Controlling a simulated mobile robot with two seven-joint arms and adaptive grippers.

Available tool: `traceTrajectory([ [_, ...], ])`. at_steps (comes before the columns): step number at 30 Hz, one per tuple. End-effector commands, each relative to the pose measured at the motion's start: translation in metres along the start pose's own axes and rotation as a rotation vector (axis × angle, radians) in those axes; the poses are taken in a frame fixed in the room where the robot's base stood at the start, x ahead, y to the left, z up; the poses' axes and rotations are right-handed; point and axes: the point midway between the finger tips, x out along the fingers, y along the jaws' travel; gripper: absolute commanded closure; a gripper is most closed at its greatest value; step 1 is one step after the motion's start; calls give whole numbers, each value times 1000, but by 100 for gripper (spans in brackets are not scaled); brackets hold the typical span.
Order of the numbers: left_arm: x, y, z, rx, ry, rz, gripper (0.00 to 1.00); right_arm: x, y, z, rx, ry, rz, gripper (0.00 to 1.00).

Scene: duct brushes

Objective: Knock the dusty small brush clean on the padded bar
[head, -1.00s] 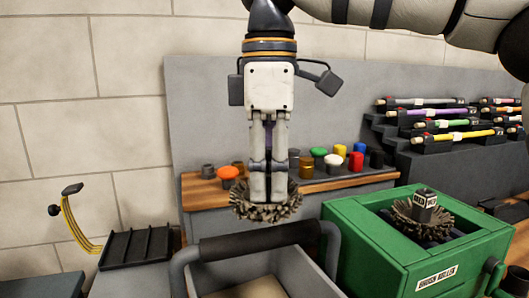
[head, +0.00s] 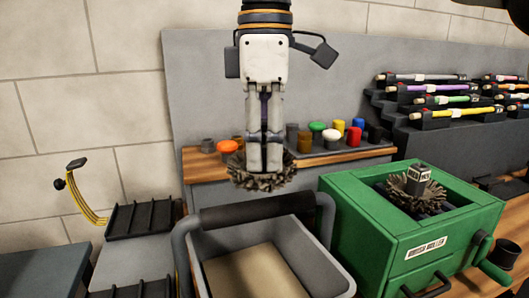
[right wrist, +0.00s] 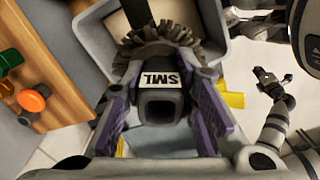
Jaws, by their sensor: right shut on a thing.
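My right gripper (head: 265,165) points down and is shut on the small brush, whose dusty grey-brown bristle ring (head: 250,180) shows below the fingers. In the right wrist view, the brush's dark hollow block carries the label SML (right wrist: 160,78) between the purple-lined fingers, with bristles beyond it. The padded bar (head: 250,214) is a dark sleeve across the top of a grey bin (head: 315,240). In the head view, the brush hangs just above the bar's line, with a small gap in the picture; its depth from the bar is hard to judge. My left gripper is not seen in the head view.
A green brush roller box (head: 345,225) stands right of the bin with another bristled brush (head: 417,193) in it. Coloured caps (head: 317,127) line a wooden shelf behind. Racked tubes (head: 443,112) are at the back right. A black ribbed tray (head: 140,217) is at left.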

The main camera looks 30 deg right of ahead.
Motion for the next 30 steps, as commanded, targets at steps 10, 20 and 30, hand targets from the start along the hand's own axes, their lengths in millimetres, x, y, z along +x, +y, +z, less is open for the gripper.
traceTrajectory([
  [10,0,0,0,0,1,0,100,32,0,0,0,-2,1,100],
  [20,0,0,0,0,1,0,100,4,0,0,2,1,5,100],
  [30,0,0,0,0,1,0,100,-1,0,0,0,1,2,100],
])
